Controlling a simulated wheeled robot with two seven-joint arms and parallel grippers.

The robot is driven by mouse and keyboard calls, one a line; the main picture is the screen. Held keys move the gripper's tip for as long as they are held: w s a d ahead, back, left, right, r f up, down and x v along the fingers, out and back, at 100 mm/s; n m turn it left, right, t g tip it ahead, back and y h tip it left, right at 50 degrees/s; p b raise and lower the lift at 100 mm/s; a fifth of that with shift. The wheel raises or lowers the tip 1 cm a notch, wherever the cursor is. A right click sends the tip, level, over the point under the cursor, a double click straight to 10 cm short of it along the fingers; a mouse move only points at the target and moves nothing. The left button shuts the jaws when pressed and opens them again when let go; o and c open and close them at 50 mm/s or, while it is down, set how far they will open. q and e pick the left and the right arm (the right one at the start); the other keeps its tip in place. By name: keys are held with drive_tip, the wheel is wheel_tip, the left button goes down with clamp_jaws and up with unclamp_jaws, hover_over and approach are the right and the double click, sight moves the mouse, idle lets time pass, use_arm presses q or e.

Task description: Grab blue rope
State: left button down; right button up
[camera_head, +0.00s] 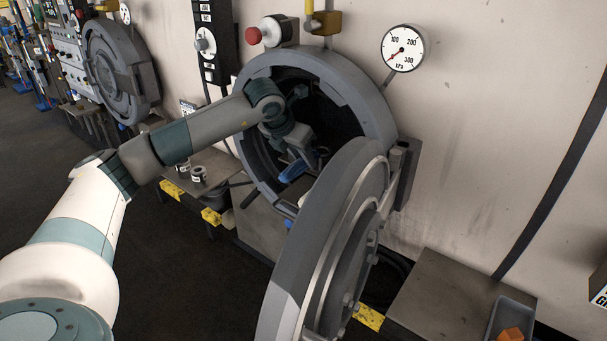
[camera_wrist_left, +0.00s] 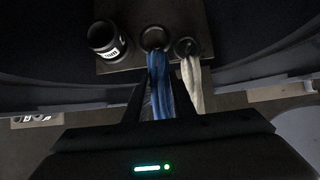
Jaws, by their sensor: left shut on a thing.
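The blue rope (camera_wrist_left: 159,84) hangs from a dark ring in the left wrist view. In the head view a blue piece (camera_head: 293,172) shows inside the round machine opening, by my gripper. My left gripper (camera_wrist_left: 157,100) is shut on the blue rope, with a finger on each side of it. In the head view my left gripper (camera_head: 302,155) is inside the opening and partly hidden in shadow. A white rope (camera_wrist_left: 193,84) hangs from another ring just to the right of the blue one. My right gripper is not in view.
The open round door (camera_head: 335,235) stands close to the right of my left arm. The opening's thick rim (camera_head: 375,100) surrounds my gripper. A dark cup (camera_wrist_left: 106,38) stands left of the ropes. A pressure gauge (camera_head: 403,48) is on the wall.

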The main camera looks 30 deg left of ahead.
use_arm(q)
drive_tip(key=shift+r+b, duration=0.65)
drive_tip(key=shift+r, duration=1.75)
